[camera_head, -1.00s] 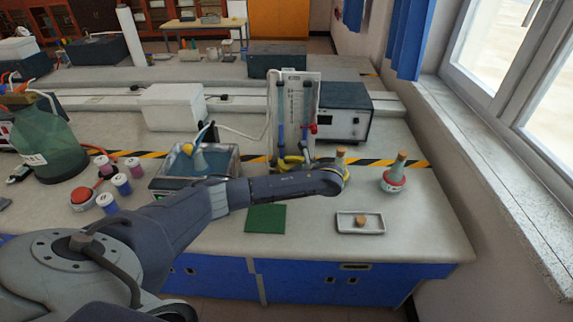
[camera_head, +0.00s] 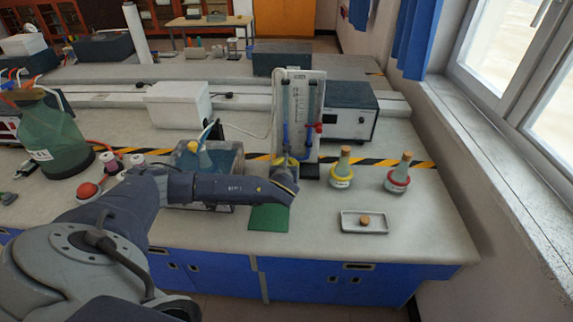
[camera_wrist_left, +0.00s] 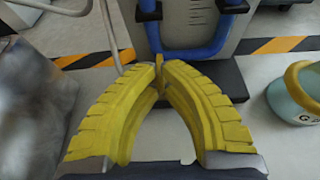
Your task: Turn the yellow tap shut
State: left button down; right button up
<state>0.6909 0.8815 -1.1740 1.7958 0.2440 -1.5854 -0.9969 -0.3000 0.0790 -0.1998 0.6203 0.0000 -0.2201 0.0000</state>
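The yellow tap (camera_wrist_left: 159,61) shows in the left wrist view as a small yellow lever below the blue tubing, at the foot of the gas panel (camera_head: 301,100). My left gripper (camera_wrist_left: 161,70) has yellow ribbed fingers that come together at their tips on this lever, with only a narrow gap between them. In the head view the left gripper (camera_head: 286,161) is in front of the panel's base, and my wrist hides most of the tap area. My right gripper is not in view.
A flask with a yellow collar (camera_head: 342,170) and one with a red collar (camera_head: 398,176) stand right of the panel. A water tub (camera_head: 230,158) is left, partly behind my arm. A green mat (camera_head: 268,218) and white tray (camera_head: 348,223) lie in front. A red tap (camera_head: 319,128) is on the panel.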

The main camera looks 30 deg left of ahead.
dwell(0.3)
pick_arm(q)
jog(key=c, duration=1.8)
grip_release()
jog(key=shift+v, duration=5.95)
jog(key=shift+a+r, duration=0.15)
